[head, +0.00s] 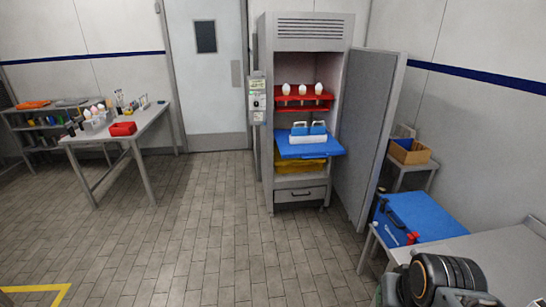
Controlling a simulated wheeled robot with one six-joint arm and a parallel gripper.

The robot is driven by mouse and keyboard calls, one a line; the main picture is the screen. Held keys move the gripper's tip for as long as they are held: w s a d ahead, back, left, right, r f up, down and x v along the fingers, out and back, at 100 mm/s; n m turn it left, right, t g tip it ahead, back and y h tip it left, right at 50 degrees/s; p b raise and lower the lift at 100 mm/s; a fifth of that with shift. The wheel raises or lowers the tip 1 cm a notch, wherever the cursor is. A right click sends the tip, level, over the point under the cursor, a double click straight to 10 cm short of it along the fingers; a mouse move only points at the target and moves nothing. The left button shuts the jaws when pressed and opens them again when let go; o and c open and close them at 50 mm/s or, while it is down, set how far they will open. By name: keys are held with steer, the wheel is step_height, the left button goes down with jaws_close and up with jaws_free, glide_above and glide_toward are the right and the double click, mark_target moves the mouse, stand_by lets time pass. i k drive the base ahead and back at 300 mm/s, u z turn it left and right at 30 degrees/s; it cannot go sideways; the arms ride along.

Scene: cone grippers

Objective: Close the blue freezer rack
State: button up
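The blue freezer rack (322,151) sticks out of the front of a tall grey freezer (266,120). It carries a white holder with two blue-and-white items (308,130) on it. The freezer door (372,125) stands open, swung out to the right. Above the blue rack is a red rack (318,104) with three white pieces. Below it is a yellow rack (300,168), which sits further in. Part of my arm shows at the bottom right corner, well away from the rack. My gripper's fingers are not in view.
A grey table with a blue box (415,217) stands on the right, near my arm. A cardboard box (409,151) is on a small stand behind the door. A workbench (110,136) with a red box (123,129) is at left. The tiled floor before the freezer is clear.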

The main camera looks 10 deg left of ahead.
mark_target(308, 147)
steer(key=u, duration=0.5)
steer(key=i, duration=0.8)
steer(key=u, duration=0.45)
steer(key=i, duration=2.2)
steer(key=z, duration=0.5)
steer(key=i, duration=0.4)
steer(key=z, duration=0.1)
